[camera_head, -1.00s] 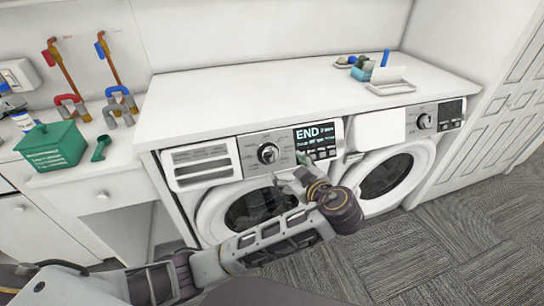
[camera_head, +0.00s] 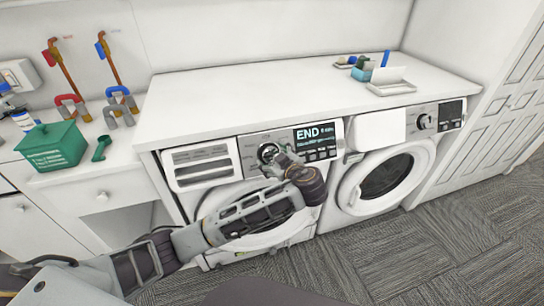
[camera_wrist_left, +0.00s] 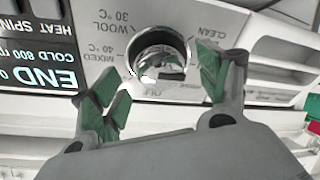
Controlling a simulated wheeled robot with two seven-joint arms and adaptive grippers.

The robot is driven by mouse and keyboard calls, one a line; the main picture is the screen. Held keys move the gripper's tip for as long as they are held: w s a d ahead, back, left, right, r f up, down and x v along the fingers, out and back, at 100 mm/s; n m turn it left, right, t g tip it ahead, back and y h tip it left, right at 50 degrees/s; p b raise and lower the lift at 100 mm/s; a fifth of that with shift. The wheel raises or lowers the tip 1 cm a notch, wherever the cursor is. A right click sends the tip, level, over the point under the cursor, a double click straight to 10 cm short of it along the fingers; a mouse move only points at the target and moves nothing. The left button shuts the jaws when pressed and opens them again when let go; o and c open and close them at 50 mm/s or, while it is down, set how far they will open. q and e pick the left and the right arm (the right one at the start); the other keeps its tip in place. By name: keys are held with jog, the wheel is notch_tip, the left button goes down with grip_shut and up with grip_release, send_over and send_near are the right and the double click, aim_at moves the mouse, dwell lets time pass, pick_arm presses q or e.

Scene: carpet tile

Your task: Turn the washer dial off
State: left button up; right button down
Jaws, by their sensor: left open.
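The washer dial (camera_head: 267,152) is a round chrome knob on the left machine's control panel, left of a dark display (camera_head: 316,135) that reads "END". My left gripper (camera_head: 275,161) is at the dial in the head view and partly covers it. In the left wrist view, the dial (camera_wrist_left: 158,56) sits between and beyond the two green-tipped fingers of my left gripper (camera_wrist_left: 158,85). The fingers are spread, with a visible gap to the dial on each side. Labels such as "WOOL" and "MIXED" ring the dial. My right gripper is not in view.
A white counter (camera_head: 250,98) runs above the washer (camera_head: 213,200) and a second machine (camera_head: 385,180) on its right. A green box (camera_head: 52,147) stands on the left counter. Grey carpet (camera_head: 450,240) lies clear at the lower right.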

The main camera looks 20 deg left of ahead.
pick_arm(q)
jog(key=shift+x, duration=1.05)
jog(key=c, duration=1)
